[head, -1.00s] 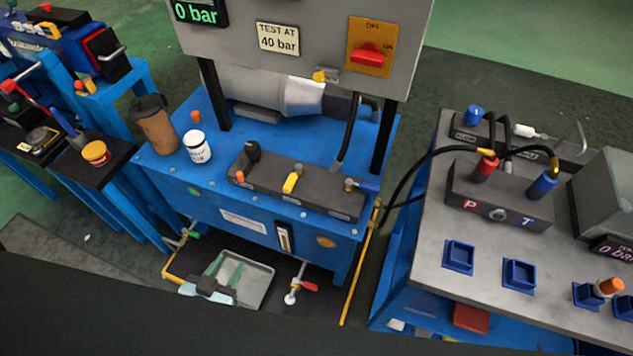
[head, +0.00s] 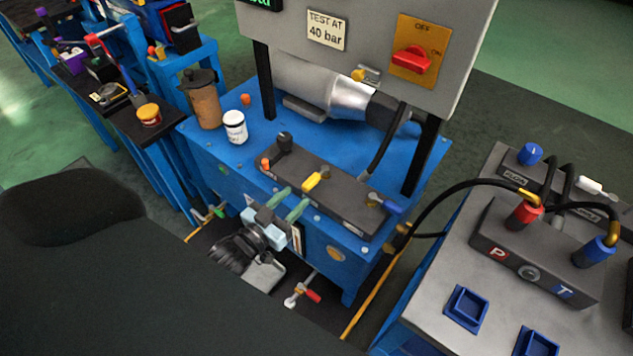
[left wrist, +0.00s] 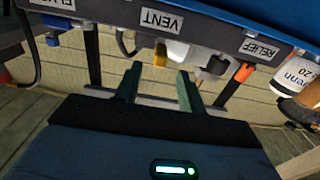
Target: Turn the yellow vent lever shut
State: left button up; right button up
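The yellow vent lever (head: 316,180) sits in the middle of the dark valve block (head: 345,205) on the blue bench. In the left wrist view, the yellow lever (left wrist: 160,55) shows below the VENT label, which faces the camera the right way up. My left gripper (head: 289,203) is in front of the block, its two green fingers pointing at the lever. The fingers are apart with nothing between them, and the lever is beyond their tips, between their lines in the wrist view (left wrist: 157,82). My right gripper is not in view.
A black-knobbed relief valve (head: 284,142) with orange beside it is left of the lever, and a blue lever (head: 388,206) is right. A white jar (head: 235,127) and brown flask (head: 204,104) stand at left. Black hoses (head: 462,188) run to the grey bench at right.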

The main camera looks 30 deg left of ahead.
aim_at(304, 189)
pick_arm(q)
jog(key=shift+w+d, duration=0.2)
jog(key=shift+w, duration=1.1)
jog(key=shift+w+d, duration=0.15)
jog(key=shift+w, duration=1.1)
jog(key=shift+w+d, duration=0.2)
jog(key=shift+w, duration=1.1)
grip_shut()
